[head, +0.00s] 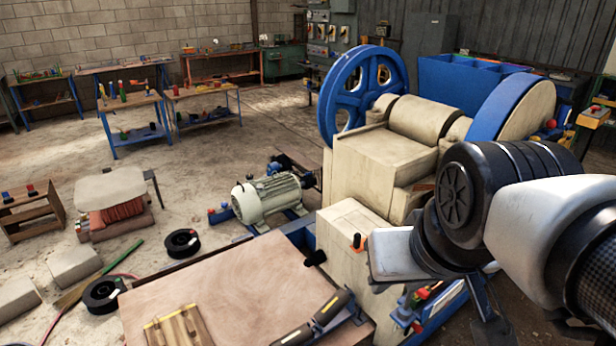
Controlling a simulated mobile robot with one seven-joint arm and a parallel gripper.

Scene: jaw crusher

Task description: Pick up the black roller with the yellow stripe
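A black roller with a yellow stripe (331,307) lies tilted at the front right of the brown tabletop (230,285), near its right edge. Another dark cylindrical piece (294,336) lies in line with it to the lower left; I cannot tell whether the two are joined. My arm comes in from the right, with a white link and a large black joint, well to the right of the roller and apart from it. Dark grey parts below the joint may belong to my gripper, but its fingertips cannot be made out. Nothing is seen touching the roller.
A wooden slatted piece (178,328) lies at the tabletop's front left. The cream and blue jaw crusher (385,160) stands behind and right, with an electric motor (266,199) beside it. Black spools (182,243) and blocks lie on the floor at left. The tabletop's middle is clear.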

